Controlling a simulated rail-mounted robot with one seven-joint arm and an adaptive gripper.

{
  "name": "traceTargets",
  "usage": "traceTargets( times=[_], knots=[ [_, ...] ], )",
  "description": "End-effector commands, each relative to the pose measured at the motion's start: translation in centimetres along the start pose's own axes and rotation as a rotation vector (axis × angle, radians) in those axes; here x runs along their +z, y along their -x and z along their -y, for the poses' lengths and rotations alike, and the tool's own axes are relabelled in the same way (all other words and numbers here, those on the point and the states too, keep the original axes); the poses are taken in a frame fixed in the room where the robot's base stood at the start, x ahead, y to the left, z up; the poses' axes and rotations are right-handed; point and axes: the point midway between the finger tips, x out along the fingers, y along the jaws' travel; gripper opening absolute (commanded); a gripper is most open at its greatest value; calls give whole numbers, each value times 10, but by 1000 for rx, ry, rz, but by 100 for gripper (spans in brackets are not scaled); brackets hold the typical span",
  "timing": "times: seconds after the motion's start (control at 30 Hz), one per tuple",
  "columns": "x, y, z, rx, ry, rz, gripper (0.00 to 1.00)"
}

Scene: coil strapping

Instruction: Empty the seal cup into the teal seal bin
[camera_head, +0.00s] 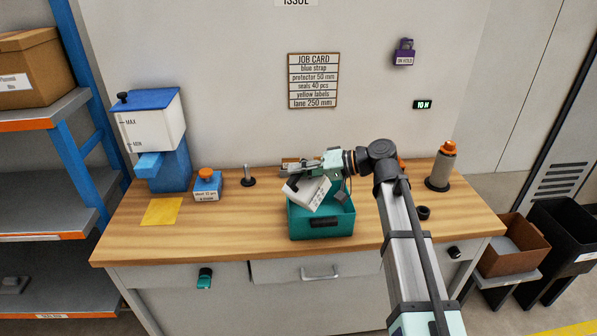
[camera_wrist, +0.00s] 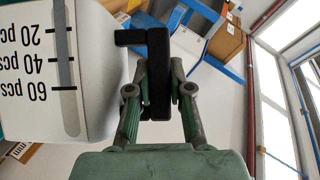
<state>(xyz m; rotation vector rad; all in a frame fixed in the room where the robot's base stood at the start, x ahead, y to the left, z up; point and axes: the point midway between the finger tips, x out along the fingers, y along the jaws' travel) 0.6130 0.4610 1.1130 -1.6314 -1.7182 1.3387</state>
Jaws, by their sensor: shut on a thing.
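The white seal cup (camera_head: 316,195) is tilted steeply over the teal seal bin (camera_head: 298,224) on the bench. In the wrist view, my gripper (camera_wrist: 158,85) is shut on the cup's black handle (camera_wrist: 158,60). The cup (camera_wrist: 95,55) fills the left of that view, its piece-count marks upside down. A small grey piece (camera_head: 342,197) shows at the right of the cup, over the bin; I cannot tell what it is. The cup's inside and most of the bin's inside are hidden.
An orange-topped bottle (camera_head: 441,167) and a small black ring (camera_head: 423,213) are at the right.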

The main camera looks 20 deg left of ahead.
Motion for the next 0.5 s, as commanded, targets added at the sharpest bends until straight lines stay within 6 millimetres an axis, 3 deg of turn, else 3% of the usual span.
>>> traceTargets(
  times=[0.5],
  knots=[
    [-7, 3, -1, -42, -58, -2, 0]
  ],
)
